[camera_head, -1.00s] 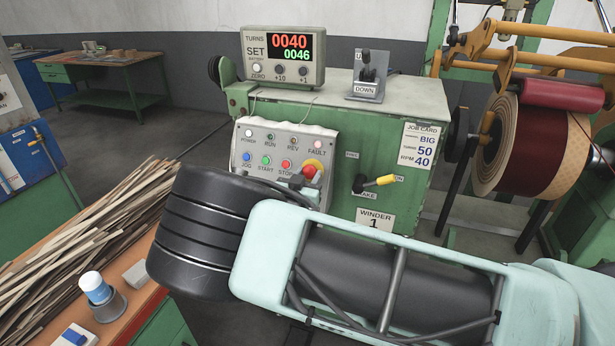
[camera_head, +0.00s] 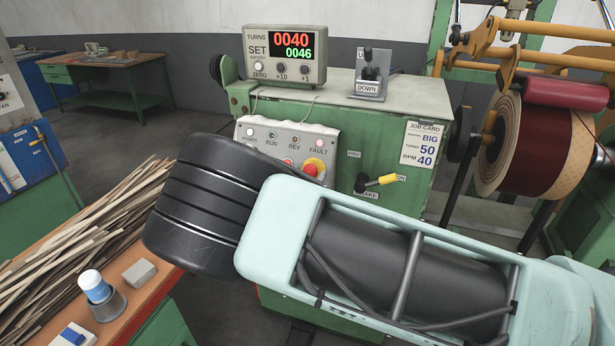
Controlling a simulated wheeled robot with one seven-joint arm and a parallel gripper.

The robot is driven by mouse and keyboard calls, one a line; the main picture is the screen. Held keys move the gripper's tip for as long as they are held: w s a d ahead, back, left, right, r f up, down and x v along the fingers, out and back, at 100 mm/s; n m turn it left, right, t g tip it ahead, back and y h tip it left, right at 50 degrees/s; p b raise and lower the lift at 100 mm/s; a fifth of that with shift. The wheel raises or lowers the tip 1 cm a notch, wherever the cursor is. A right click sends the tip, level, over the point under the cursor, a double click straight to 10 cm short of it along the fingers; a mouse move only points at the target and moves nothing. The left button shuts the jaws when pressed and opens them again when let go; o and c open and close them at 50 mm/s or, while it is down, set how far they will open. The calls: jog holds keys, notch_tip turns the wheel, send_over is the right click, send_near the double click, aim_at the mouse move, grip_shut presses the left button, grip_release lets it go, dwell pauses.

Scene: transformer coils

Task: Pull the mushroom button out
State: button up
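The mushroom button (camera_head: 311,169) is red with a yellow collar. It sits at the right side of the grey control panel (camera_head: 262,133) on the green winder. Its lower edge is close to the outline of my arm, and I cannot tell whether it is pushed in or out. My arm covers the lower part of the panel, including most of the lower button row. My gripper is hidden behind my arm, so its fingers and their distance from the button do not show.
A counter box (camera_head: 285,55) and an UP/DOWN switch (camera_head: 369,75) stand on top.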

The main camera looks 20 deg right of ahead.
jog(key=b+v, duration=0.5)
jog(key=v, duration=1.2)
jog(key=shift+s, duration=0.15)
jog(key=shift+a, duration=0.1)
